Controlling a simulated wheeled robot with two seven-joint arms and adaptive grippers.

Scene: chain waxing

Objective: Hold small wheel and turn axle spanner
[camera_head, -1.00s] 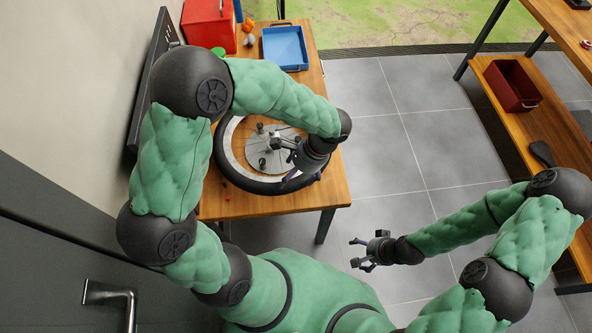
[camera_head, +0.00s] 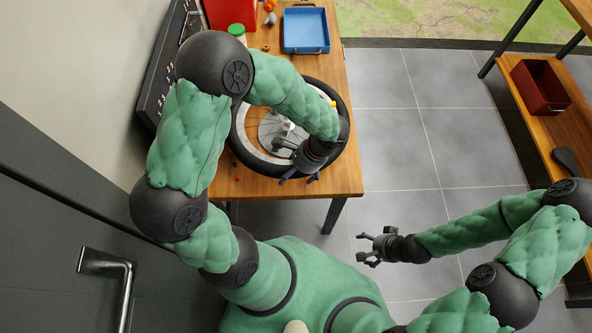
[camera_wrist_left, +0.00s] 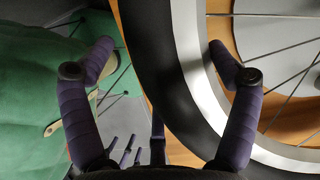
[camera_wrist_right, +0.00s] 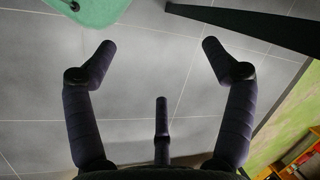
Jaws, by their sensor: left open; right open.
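A spoked wheel with a black tyre (camera_head: 258,170) and pale rim lies flat on the wooden table. A grey disc (camera_head: 272,127) shows at its middle, partly behind my left arm. My left gripper (camera_head: 300,180) is open at the wheel's near edge. In the left wrist view the tyre (camera_wrist_left: 165,70) and rim pass between its spread fingers, one finger over the spokes and the other outside the tyre. Contact cannot be told. My right gripper (camera_head: 368,248) is open and empty above the floor. I cannot make out an axle spanner.
The table (camera_head: 345,178) also holds a blue tray (camera_head: 305,30), a red box (camera_head: 230,12) and a green-lidded jar (camera_head: 237,31). A dark tool board (camera_head: 165,70) stands along the left. A shelf with a dark red bin (camera_head: 540,87) is right. Floor between is clear.

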